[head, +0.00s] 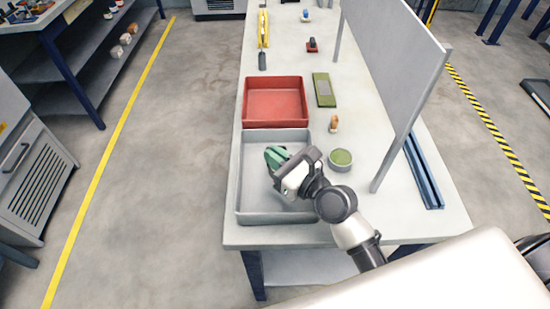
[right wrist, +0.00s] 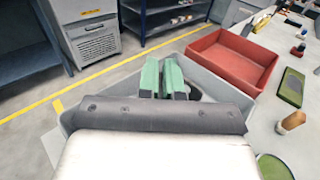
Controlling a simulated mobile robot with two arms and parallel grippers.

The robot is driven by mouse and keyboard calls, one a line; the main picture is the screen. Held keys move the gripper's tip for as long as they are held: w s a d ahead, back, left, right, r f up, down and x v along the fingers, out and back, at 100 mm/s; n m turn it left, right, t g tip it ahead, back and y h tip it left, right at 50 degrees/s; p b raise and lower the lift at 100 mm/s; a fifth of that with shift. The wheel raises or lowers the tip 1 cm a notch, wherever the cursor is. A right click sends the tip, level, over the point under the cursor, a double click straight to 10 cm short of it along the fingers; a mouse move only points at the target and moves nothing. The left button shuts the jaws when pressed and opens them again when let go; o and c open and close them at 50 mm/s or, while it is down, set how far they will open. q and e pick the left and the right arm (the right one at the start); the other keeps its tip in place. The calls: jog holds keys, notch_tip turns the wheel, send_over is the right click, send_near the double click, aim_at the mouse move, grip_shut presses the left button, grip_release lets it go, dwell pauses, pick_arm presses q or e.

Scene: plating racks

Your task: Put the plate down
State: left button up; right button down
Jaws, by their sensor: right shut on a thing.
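My right gripper (head: 284,169) is over the grey tray (head: 240,190) at the near left of the table. In the right wrist view the green thing (right wrist: 150,75) shows as two upright green parts with a dark gap between. The gripper's dark body hides its lower part, and I cannot tell whether it touches the tray floor. My left gripper is not in view.
A red tray (head: 275,104) adjoins the grey tray's far side. To the right are a green block (head: 323,90), an orange-topped piece (head: 334,124) and a round green-topped dish (head: 340,160). A grey upright panel (head: 395,70) and a blue rail (head: 423,172) bound the right side.

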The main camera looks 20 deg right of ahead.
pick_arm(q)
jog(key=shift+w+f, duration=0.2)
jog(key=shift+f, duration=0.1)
pick_arm(e)
jog(key=shift+f, duration=0.65)
jog(key=c, duration=1.3)
grip_release()
